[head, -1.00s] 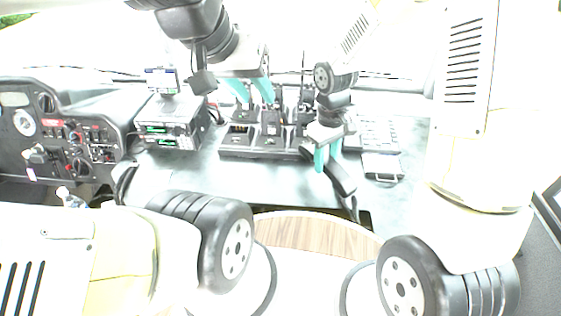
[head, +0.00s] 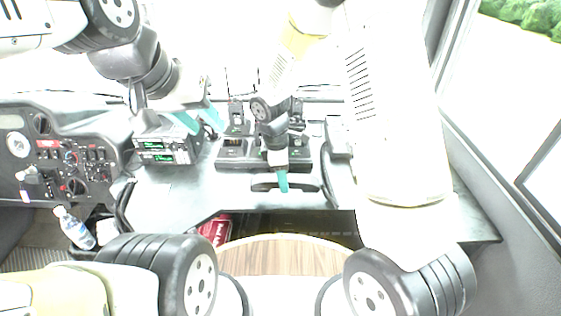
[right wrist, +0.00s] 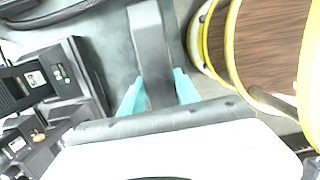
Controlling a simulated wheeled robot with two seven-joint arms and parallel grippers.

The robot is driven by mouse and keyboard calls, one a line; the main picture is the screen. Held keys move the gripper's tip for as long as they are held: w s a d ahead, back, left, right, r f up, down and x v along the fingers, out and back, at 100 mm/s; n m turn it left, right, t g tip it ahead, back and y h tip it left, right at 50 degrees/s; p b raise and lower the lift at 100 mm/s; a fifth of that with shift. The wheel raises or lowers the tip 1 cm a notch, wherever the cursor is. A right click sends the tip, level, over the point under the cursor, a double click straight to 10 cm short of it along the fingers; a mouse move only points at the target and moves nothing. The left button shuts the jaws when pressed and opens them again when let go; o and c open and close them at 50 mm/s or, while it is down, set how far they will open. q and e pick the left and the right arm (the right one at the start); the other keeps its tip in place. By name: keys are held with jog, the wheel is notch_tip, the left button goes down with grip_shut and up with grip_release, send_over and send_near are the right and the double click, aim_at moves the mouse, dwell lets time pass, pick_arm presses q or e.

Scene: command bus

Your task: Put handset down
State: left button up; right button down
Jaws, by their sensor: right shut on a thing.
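The black handset (head: 262,187) lies crosswise in my right gripper (head: 282,184), low over the grey desk in front of the charger row. In the head view I cannot tell whether it touches the desk. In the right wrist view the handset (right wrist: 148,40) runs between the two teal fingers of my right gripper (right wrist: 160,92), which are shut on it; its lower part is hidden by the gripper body. My left gripper (head: 200,118) is open and empty, its teal fingers apart above the desk near the radio unit.
A radio unit with green displays (head: 165,150) stands left on the desk (head: 190,185). A black charger row (head: 235,158) stands behind the handset. A bottle (head: 75,228) stands at left. The front desk area is clear.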

jog(key=w, duration=0.3)
jog(key=shift+w+a+f, duration=0.15)
jog(key=shift+w+a, duration=0.15)
jog(key=shift+a, duration=0.1)
jog(key=shift+w+f, duration=0.15)
jog(key=shift+f, duration=1.65)
jog(key=c, duration=0.9)
grip_release()
jog(key=shift+f, duration=0.1)
